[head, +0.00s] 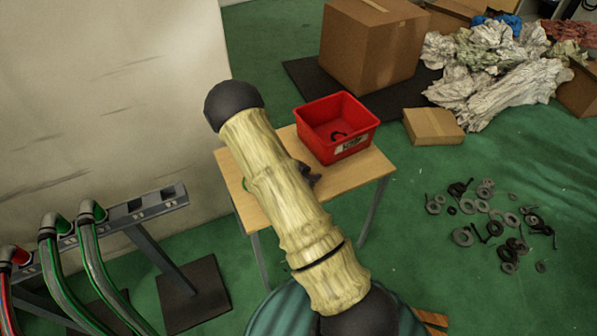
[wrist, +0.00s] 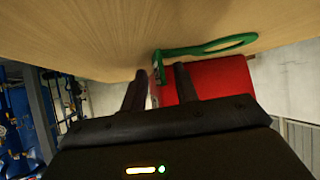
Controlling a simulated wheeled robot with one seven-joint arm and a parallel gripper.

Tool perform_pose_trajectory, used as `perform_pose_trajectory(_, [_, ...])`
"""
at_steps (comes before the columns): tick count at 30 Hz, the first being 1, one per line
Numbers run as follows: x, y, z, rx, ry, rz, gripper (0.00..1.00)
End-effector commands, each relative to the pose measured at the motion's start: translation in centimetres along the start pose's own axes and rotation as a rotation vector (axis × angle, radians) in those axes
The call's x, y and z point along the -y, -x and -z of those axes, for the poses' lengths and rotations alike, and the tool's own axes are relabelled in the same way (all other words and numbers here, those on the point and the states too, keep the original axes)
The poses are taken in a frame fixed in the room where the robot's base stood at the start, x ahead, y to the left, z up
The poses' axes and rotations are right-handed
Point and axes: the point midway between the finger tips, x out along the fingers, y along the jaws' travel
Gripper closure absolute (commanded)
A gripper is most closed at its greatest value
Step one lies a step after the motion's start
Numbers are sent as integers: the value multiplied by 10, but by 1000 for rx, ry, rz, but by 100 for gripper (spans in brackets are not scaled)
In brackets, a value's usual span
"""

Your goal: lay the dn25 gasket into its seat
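A green ring with a narrow tab, which looks like the gasket (wrist: 215,46), lies at the wooden table top in the wrist view. In the head view only a small green edge (head: 246,184) shows beside my sleeved arm, which hides the rest. My gripper (wrist: 161,72) has its two dark fingers apart, with a gap between them. The tab end of the ring is near the fingertips, roughly between them; I cannot tell whether they touch it. In the head view only a dark bit of my gripper shows beyond the sleeve. I cannot make out the gasket's seat for certain.
The wooden table (head: 365,175) carries a red bin (head: 322,150) with a dark ring inside. A grey rail (head: 125,222) at left holds hose elbows and dark openings. Cartons (head: 370,50), crumpled sheeting (head: 490,85) and scattered rings (head: 495,215) lie on the green floor.

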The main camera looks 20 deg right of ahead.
Motion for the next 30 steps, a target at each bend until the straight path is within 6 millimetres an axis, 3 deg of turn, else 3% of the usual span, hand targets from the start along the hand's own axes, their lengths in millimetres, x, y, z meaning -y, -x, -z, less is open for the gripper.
perform_pose_trajectory(5, [0, 0, 0, 0, 0, 0, 70])
perform_pose_trajectory(9, [0, 0, 0, 0, 0, 0, 98])
perform_pose_trajectory(10, [0, 0, 0, 0, 0, 0, 100])
perform_pose_trajectory(23, [0, 3, 3, -1, 0, 1, 100])
perform_pose_trajectory(30, [1, 22, 32, -1, -2, 3, 100])
